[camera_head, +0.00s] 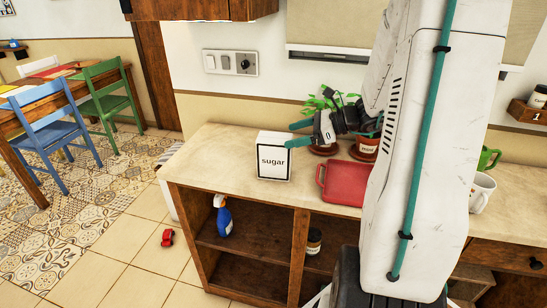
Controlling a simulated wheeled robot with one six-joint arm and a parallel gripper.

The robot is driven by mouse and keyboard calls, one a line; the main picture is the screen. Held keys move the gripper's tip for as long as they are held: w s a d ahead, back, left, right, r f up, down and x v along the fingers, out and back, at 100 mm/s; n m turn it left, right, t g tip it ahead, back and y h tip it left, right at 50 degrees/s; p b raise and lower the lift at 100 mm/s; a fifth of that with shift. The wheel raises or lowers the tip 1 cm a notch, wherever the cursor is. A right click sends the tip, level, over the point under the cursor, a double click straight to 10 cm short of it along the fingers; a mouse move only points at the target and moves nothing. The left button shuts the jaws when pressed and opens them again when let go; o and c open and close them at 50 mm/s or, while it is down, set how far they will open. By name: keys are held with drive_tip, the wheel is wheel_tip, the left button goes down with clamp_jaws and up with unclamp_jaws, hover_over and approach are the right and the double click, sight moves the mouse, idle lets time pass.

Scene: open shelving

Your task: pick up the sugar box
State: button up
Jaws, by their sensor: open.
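The sugar box (274,161) is a white box with dark edges and the word "sugar" on its front. It stands upright on the countertop, near the left end of the counter. My gripper (291,135) is open, with its teal fingers pointing left at the box's upper right edge. One finger shows above and behind the box's top right corner, the other in front of that corner. I cannot tell whether either finger touches the box. My white arm hides part of the counter on the right.
A red board (343,183) lies on the countertop (215,155) right of the box. Potted plants (366,147) stand behind my gripper. A white mug (482,191) and a green mug (489,158) are on the right. Open shelves below hold a blue spray bottle (222,216) and a jar (314,240).

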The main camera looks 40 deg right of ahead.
sight(277, 137)
drive_tip(key=x, duration=0.6)
drive_tip(key=shift+w+a+r, duration=0.1)
drive_tip(key=shift+w+a, duration=0.2)
clamp_jaws()
drive_tip(key=shift+r, duration=0.1)
